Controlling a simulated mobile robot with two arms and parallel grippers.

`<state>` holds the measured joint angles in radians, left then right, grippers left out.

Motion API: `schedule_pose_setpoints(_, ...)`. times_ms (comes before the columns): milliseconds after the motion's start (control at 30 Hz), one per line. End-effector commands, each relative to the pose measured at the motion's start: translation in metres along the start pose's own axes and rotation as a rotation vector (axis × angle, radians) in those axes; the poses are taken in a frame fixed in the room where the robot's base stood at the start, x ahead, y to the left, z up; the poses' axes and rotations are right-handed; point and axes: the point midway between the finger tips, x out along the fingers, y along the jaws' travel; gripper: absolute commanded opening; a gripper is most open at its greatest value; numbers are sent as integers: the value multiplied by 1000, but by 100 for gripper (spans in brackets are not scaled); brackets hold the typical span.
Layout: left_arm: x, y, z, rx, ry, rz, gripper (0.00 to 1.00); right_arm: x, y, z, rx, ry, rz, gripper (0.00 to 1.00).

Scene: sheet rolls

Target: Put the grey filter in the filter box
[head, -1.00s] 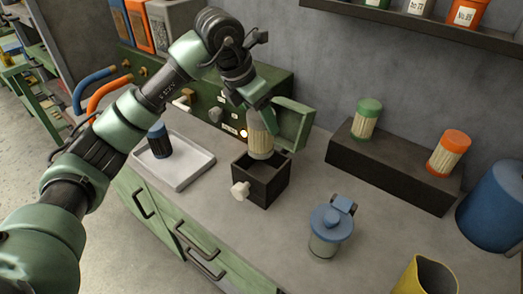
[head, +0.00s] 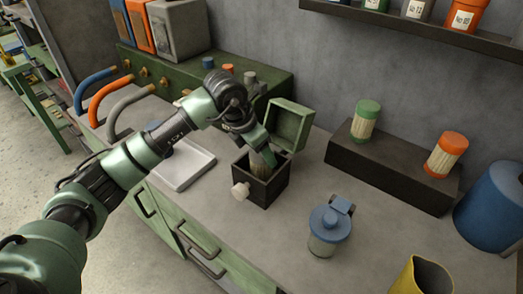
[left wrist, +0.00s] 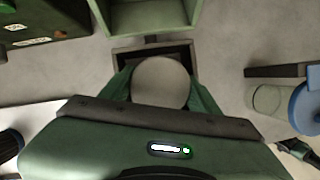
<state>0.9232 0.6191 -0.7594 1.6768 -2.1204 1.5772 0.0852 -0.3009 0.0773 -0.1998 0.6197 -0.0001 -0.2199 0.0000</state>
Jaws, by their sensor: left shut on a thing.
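The grey filter, a pale pleated cylinder (head: 263,159) with a grey round top (left wrist: 160,82), is upright in my left gripper (head: 263,148). My left gripper is shut on it, with a finger on each side of its top in the left wrist view (left wrist: 160,88). The dark square filter box (head: 270,189) has its green lid (head: 290,122) swung open at the back and a white knob on its front left. The filter's lower part is inside the box opening, hidden by the walls. I cannot tell if it touches the bottom. My right gripper is not in view.
A white tray (head: 188,172) lies left of the box, partly behind my arm. A blue-lidded jar (head: 329,228) stands at the front right. Green-capped (head: 366,120) and orange-capped (head: 447,153) filters stand on a dark block (head: 390,172). The bench between is clear.

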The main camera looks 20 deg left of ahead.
Motion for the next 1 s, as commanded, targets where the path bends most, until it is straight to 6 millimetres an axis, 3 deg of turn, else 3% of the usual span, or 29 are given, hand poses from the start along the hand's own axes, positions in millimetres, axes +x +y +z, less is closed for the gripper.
schedule_pose_setpoints(67, 2, 0, -1, 0, -2, 0, 6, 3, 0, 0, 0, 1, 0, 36)
schedule_pose_setpoints(100, 2, 0, -1, 0, 0, 0, 72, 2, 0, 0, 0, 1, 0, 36)
schedule_pose_setpoints(133, 1, 0, -1, 0, 0, 0, 81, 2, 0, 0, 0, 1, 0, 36)
schedule_pose_setpoints(567, -5, 0, 0, 0, -1, 1, 83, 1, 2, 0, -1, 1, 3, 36)
schedule_pose_setpoints(1000, -90, 1, 0, 0, -2, 3, 83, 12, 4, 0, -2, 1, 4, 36)
